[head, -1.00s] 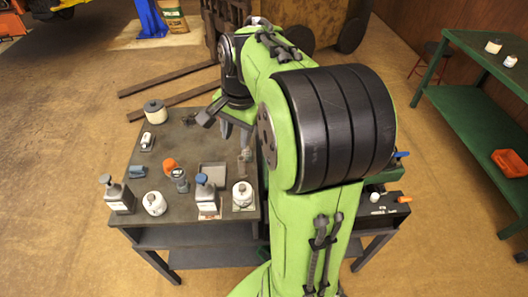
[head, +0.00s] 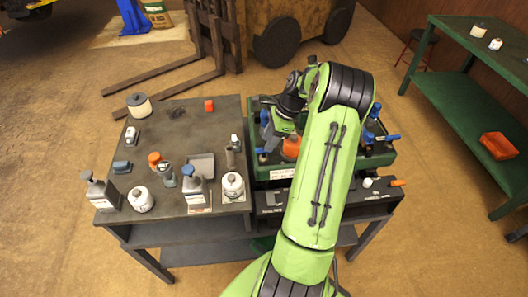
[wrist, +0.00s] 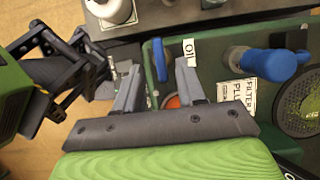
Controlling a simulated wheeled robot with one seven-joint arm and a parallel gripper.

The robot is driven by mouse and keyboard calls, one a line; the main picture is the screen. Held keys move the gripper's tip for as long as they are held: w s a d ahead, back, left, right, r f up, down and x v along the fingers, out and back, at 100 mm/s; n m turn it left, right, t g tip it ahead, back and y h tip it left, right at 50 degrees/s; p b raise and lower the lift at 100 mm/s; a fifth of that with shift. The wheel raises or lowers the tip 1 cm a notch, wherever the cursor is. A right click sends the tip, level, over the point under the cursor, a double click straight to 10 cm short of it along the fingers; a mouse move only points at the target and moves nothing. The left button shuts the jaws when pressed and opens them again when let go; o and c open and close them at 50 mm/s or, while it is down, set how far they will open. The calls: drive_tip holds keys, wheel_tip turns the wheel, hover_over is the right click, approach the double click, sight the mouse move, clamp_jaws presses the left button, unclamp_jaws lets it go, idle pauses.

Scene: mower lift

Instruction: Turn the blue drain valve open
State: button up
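In the head view my gripper (head: 284,126) hangs over the left part of a green mower unit (head: 262,175), beside an orange part (head: 290,148). In the wrist view my gripper (wrist: 160,82) has its two fingers apart with nothing held. A slim blue handle (wrist: 159,60) stands at the green edge near the fingertips, by an "OIL" label (wrist: 188,47). A larger blue knob (wrist: 268,63) lies to the right. Several blue parts show in the head view, including a lever (head: 391,138) at the unit's right edge. I cannot tell for certain which is the drain valve.
The dark bench (head: 180,130) at the left holds several bottles, a grey tray (head: 201,165) and a small orange piece (head: 209,105).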

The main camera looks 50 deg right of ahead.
sight(264, 153)
drive_tip(key=x, duration=0.4)
drive_tip(key=shift+w+f+b, duration=0.1)
drive_tip(key=shift+f+b, duration=0.25)
drive_tip(key=shift+b, duration=0.05)
drive_tip(key=shift+a, duration=0.1)
clamp_jaws()
